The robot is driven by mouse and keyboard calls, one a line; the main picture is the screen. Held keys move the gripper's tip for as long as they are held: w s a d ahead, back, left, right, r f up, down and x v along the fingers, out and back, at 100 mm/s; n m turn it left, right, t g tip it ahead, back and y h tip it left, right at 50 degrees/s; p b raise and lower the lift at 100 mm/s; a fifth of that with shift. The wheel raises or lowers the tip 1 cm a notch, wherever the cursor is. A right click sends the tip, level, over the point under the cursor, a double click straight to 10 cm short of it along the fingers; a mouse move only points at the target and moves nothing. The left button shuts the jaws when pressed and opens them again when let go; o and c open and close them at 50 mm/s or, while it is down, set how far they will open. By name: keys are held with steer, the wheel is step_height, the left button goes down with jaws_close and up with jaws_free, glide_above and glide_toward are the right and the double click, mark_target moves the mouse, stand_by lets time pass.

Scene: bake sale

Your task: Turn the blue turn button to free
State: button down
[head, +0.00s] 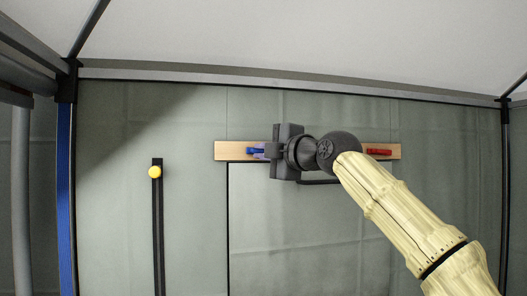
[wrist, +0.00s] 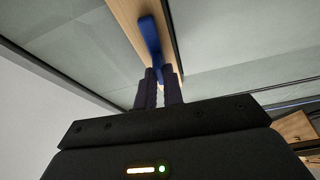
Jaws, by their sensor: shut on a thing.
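The blue turn button (head: 253,151) is on the left part of a wooden strip (head: 228,151) on the grey-green wall panel. Its visible end lies roughly along the strip. In the wrist view the blue turn button (wrist: 149,36) lies on the wood, and its near end runs between my fingers. My gripper (head: 268,150) is shut on it; the fingers also show in the wrist view (wrist: 158,76). My gripper hides the rest of the button in the head view.
A red turn button (head: 379,152) lies level on the strip's right end, beside my arm. A framed panel (head: 290,230) sits below the strip. To the left, a yellow knob (head: 155,171) tops a black upright rail (head: 158,230). Posts of the stall frame stand at both sides.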

steer(key=c, duration=1.5)
jaws_free()
steer(key=b+v, duration=1)
steer(key=v, duration=0.7)
steer(key=shift+s+d, duration=0.1)
steer(key=shift+s, duration=0.1)
steer(key=shift+f, duration=0.1)
